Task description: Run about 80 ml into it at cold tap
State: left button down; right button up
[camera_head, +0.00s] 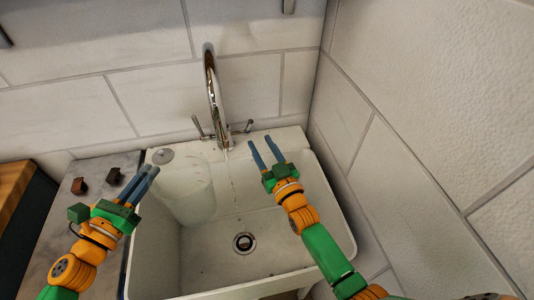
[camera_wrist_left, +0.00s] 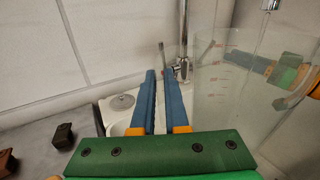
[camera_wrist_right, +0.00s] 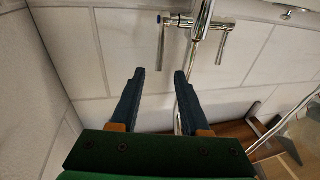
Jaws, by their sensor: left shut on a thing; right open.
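A clear measuring jug (camera_head: 187,192) with red marks is over the left part of the sink; it also shows in the left wrist view (camera_wrist_left: 225,85). My left gripper (camera_head: 150,172) is beside it and shut on it, though the gripped part is hard to see. The chrome tap (camera_head: 214,95) has a left lever (camera_head: 199,124) and a right lever (camera_head: 246,127). A thin stream (camera_head: 231,175) falls from the spout; whether it enters the jug is unclear, as is the water level. My right gripper (camera_head: 265,148) is open and empty, below and right of the right lever.
The white sink (camera_head: 285,268) has a drain (camera_head: 244,243) in its floor. A tiled wall is behind and to the right. Two small brown blocks (camera_head: 79,186) (camera_head: 114,175) stand on the grey counter (camera_head: 95,165) at left. A round metal disc (camera_head: 163,156) sits on the sink's back-left corner.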

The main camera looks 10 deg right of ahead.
jog(key=v, duration=0.3)
jog(key=shift+s, duration=0.25)
jog(key=shift+c, duration=0.7)
jog(key=shift+n+g, duration=0.6)
jog(key=shift+g, duration=0.2)
jog(key=w+a+r, duration=0.1)
jog(key=r, duration=0.1)
jog(key=w+a+r, duration=0.1)
jog(key=a+r, duration=0.1)
jog(key=shift+w+a+r, duration=0.1)
jog(key=shift+w+r, duration=0.1)
jog(key=shift+w, duration=0.05)
grip_shut()
notch_tip(320, 180, up, 3)
jog(key=m+g+h, duration=0.1)
jog(key=h, duration=0.2)
send_over(246, 128)
jog(key=shift+s+d+r, duration=0.15)
jog(key=shift+s+d, duration=0.05)
jog(key=shift+s, duration=0.15)
jog(key=shift+w+f, duration=0.1)
jog(key=shift+f, duration=0.25)
jog(key=shift+s+d+f, duration=0.2)
jog(key=shift+s+f, duration=0.3)
jog(key=shift+s, duration=0.2)
jog(key=shift+s+d+f, duration=0.15)
jog(key=shift+s+f, duration=0.35)
jog(key=shift+s, duration=0.15)
